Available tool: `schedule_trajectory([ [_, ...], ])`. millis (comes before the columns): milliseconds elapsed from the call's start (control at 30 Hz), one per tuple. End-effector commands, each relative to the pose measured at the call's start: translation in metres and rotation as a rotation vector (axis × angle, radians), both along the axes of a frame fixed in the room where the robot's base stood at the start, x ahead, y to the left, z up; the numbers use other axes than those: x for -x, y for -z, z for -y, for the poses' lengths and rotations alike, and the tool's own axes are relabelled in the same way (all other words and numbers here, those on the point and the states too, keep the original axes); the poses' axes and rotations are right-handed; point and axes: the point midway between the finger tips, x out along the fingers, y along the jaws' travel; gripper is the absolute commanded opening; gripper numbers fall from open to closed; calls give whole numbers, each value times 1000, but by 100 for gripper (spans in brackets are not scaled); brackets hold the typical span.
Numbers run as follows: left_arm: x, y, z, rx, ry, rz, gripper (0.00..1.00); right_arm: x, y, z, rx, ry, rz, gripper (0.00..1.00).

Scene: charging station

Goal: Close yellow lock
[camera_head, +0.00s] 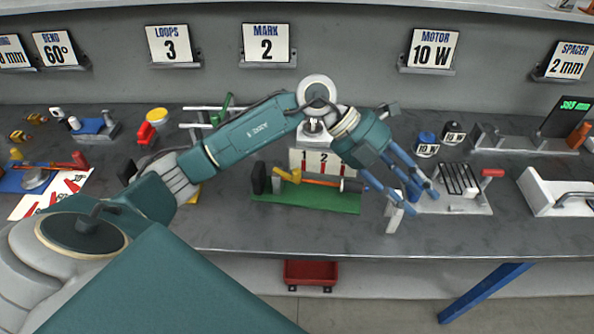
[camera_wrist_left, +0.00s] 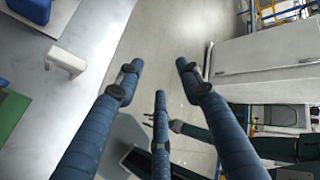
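A green board (camera_head: 325,197) on the bench carries an orange rod and a small yellow lever-like part (camera_head: 288,175), which may be the yellow lock; I cannot tell whether it is closed. Another yellow bit (camera_head: 193,195) is mostly hidden behind my left arm. My left gripper (camera_head: 412,200) is to the right of the green board, near the bench's front edge. Its blue fingers are spread and empty, as the left wrist view (camera_wrist_left: 160,82) also shows. A dark teal arm in that view, likely my right, ends in small dark fingers (camera_wrist_left: 177,126) whose opening is unclear.
A small white block (camera_head: 395,218) stands by the left fingertips and shows in the left wrist view (camera_wrist_left: 66,62). A red bin (camera_head: 310,273) is below the bench.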

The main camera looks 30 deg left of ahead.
Motion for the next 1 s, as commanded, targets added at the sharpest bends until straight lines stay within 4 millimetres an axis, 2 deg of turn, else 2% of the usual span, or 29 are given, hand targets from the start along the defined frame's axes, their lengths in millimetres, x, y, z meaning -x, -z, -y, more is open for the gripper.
schedule_trajectory([
  [33,-10,14,-40,-162,-19,-21,37,0,0,0,0,0,0,43],
  [67,-13,22,-64,-255,-34,-42,37,0,0,0,0,0,0,43],
  [100,-17,30,-97,-372,-62,-74,37,0,0,0,0,0,0,43],
  [200,-19,33,-175,-618,-150,-155,37,0,0,0,0,0,0,43],
  [300,-15,25,-233,-785,-235,-228,37,0,0,0,0,0,0,43],
  [400,-10,16,-266,-878,-293,-275,37,0,0,0,0,0,0,43],
  [500,-6,16,-278,-913,-315,-297,37,0,-1,0,0,0,0,43],
  [567,-5,21,-279,-916,-316,-300,37,0,-2,0,0,0,0,43],
  [1000,-4,96,-278,-914,-311,-300,37,0,-21,0,0,0,0,43],
])
